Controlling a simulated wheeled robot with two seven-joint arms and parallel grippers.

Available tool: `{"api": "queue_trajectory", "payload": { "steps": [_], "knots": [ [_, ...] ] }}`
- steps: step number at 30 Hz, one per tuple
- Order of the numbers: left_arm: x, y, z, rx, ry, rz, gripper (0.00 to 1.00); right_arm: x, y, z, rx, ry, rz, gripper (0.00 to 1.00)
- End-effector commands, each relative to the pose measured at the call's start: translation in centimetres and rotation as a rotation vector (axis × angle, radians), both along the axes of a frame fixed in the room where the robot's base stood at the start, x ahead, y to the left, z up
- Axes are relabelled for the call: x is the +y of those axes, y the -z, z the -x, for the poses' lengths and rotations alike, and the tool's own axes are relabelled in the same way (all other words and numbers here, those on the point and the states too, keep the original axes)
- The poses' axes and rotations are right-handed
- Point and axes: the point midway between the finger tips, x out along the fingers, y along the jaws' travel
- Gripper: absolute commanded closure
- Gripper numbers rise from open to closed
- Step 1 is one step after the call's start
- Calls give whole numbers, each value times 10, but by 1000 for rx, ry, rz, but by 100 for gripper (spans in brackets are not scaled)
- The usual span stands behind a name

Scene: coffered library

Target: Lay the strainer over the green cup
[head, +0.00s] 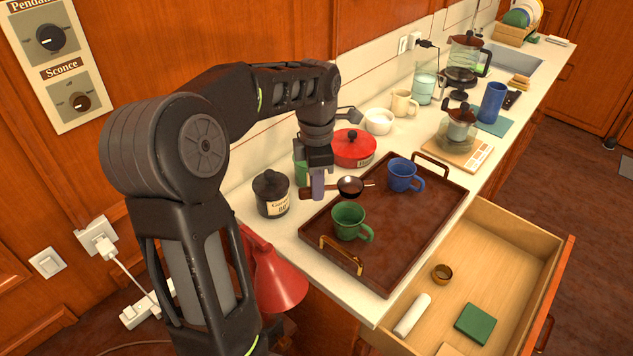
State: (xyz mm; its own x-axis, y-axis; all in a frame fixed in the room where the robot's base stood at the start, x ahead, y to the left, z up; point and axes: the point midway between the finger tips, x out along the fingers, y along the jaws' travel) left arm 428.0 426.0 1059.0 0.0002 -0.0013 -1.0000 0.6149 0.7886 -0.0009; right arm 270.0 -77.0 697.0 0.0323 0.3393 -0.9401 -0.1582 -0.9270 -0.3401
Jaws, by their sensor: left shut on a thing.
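The strainer (350,187) has a small dark round bowl, a brown handle to its left and a short prong to its right. My left gripper (318,186) points down and is shut on the strainer's handle. The strainer appears to be above the brown tray; its exact height is hard to tell. The green cup (347,221) stands upright on the tray, just below the strainer in the picture, with its handle to the right. The strainer's bowl appears beyond the cup's rim, not over its opening. My right gripper is not in view.
The brown tray (400,240) has raised handles and also bears a blue cup (403,175). A dark lidded canister (271,194) and a red lidded pot (352,148) stand beside it. An open drawer (500,262) juts out at the right. A red lamp shade (277,280) is near the front.

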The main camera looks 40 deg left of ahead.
Motion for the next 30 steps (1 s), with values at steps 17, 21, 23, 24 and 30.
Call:
{"api": "queue_trajectory", "payload": {
  "steps": [17,21,23,24,30],
  "knots": [
    [0,33,0,0,0,0,100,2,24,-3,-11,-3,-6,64],
    [0,44,0,0,0,0,100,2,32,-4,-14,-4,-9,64],
    [0,48,0,1,1,1,100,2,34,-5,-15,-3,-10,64],
    [0,51,0,1,1,1,100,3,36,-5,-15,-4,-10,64],
    [0,66,0,1,0,0,100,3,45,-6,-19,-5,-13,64]
  ]
}}
